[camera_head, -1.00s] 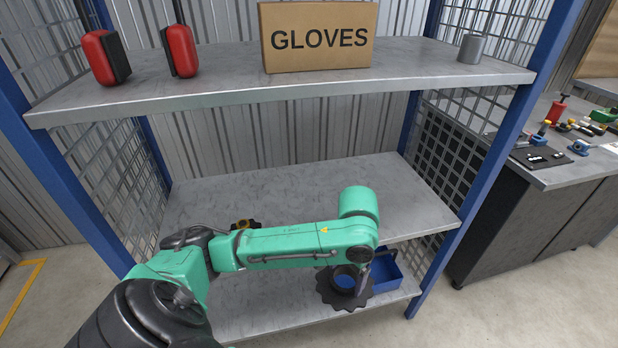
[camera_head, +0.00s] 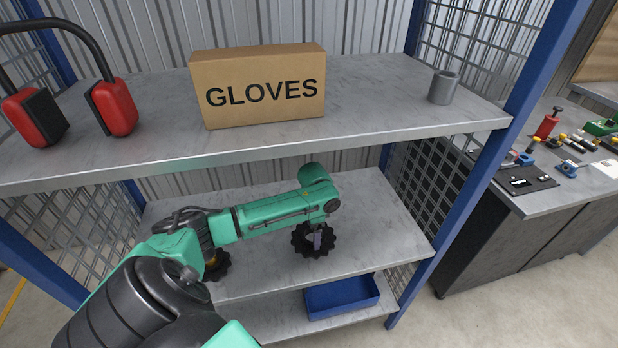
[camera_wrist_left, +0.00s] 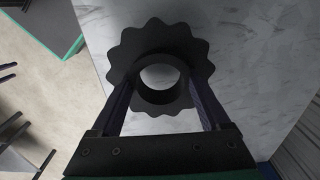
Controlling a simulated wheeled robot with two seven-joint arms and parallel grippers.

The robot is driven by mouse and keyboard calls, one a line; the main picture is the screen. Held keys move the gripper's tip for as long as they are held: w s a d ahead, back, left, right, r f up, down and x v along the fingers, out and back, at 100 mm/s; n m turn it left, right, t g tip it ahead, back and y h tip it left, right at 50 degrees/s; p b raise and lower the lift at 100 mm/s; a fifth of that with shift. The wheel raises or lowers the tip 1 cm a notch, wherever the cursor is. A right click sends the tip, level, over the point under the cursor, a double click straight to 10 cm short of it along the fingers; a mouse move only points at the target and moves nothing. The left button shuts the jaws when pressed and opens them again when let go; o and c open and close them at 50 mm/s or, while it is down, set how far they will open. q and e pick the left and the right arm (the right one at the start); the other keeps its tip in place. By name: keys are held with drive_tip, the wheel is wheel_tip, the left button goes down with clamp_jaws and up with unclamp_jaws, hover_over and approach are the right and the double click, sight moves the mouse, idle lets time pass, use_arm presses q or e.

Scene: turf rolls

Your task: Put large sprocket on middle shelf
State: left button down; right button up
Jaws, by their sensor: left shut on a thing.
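The large sprocket (camera_head: 301,243) is dark, with a toothed rim and a round hub with a hole. My left gripper (camera_head: 317,238) is shut on its hub. The sprocket is over the grey middle shelf (camera_head: 375,210), towards its front right; I cannot tell whether it touches. In the left wrist view the sprocket (camera_wrist_left: 128,62) lies between the two fingers (camera_wrist_left: 162,92), with the grey shelf surface (camera_wrist_left: 250,70) behind it. Part of the sprocket is hidden by the gripper in the head view. My right gripper is not in view.
Another dark toothed part with a brassy middle (camera_head: 219,268) sits at the middle shelf's left front, partly behind my arm. A blue bin (camera_head: 342,310) is on the lower shelf. The upper shelf (camera_head: 370,120) holds a GLOVES box (camera_head: 258,88), red earmuffs (camera_head: 118,108) and a grey cylinder (camera_head: 443,87).

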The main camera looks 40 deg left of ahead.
use_arm(q)
drive_tip(key=f, duration=0.3)
drive_tip(key=shift+w+f, duration=0.3)
drive_tip(key=shift+w, duration=0.05)
drive_tip(key=shift+s, duration=0.1)
drive_tip(key=shift+s+r, duration=0.1)
unclamp_jaws()
drive_tip(key=shift+f, duration=0.2)
drive_tip(key=shift+r, duration=0.1)
wheel_tip(320, 180, up, 12)
